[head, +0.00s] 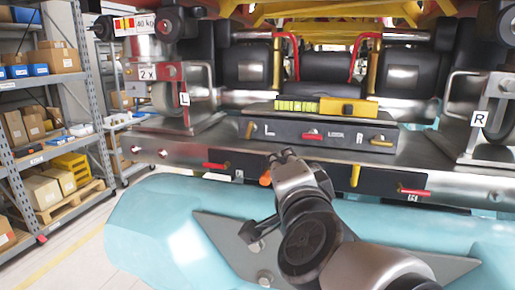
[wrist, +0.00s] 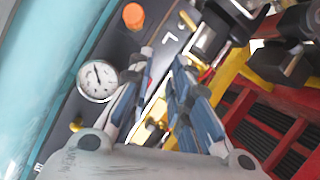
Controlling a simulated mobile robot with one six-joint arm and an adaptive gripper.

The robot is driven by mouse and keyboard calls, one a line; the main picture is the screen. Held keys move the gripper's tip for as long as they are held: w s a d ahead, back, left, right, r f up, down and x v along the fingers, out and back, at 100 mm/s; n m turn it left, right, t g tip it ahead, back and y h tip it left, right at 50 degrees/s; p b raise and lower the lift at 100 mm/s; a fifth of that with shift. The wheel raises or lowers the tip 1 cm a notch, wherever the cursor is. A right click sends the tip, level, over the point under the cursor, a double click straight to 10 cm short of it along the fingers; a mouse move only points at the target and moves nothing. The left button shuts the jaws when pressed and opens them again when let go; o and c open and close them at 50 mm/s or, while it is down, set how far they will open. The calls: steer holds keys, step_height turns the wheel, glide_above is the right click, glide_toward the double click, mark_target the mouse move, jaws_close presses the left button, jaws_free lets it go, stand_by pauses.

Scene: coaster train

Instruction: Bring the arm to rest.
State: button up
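My arm (head: 310,235) rises from the bottom of the head view, in front of the train's steel beam, and its end points away toward the black panel. My gripper (wrist: 163,57) shows in the wrist view with its two blue-and-grey fingers apart. A narrow gap lies between the fingertips, and nothing is held in it. Black panel surface and a yellow part (wrist: 152,122) show behind the fingers. In the head view the arm hides part of the beam, and the fingers are hard to make out.
A black panel (head: 290,131) with red and yellow levers bears a yellow level (head: 345,107). A round gauge (wrist: 97,80) and an orange knob (wrist: 133,16) lie near the fingers. The train stands over a pale blue rail (head: 150,225). Shelves (head: 88,90) with boxes stand left; floor there is clear.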

steer(key=s+f+n+g+y, duration=0.1)
steer(key=s+f+n, duration=0.1)
steer(key=f+n, duration=0.1)
steer(key=s+f+n+g, duration=0.2)
steer(key=s+f+n, duration=0.1)
steer(key=s+f+n+g+y, duration=0.1)
steer(key=s+f+n+g, duration=0.1)
steer(key=s+f, duration=0.1)
steer(key=shift+a+f+n+y, duration=0.15)
steer(key=shift+a+n+y, duration=0.15)
steer(key=shift+n, duration=0.1)
steer(key=s+d+f+n+g+h, duration=0.1)
steer(key=s+d+f+n+g, duration=0.1)
steer(key=s+f, duration=0.5)
steer(key=s+d+f+n+g+h+b, duration=0.1)
steer(key=s+d+f+n+g+h, duration=0.1)
steer(key=s+d+f+g, duration=0.3)
steer(key=s+d+f, duration=0.2)
steer(key=s, duration=0.2)
steer(key=shift+f+n, duration=0.3)
steer(key=shift+f, duration=0.1)
steer(key=shift+c, duration=0.5)
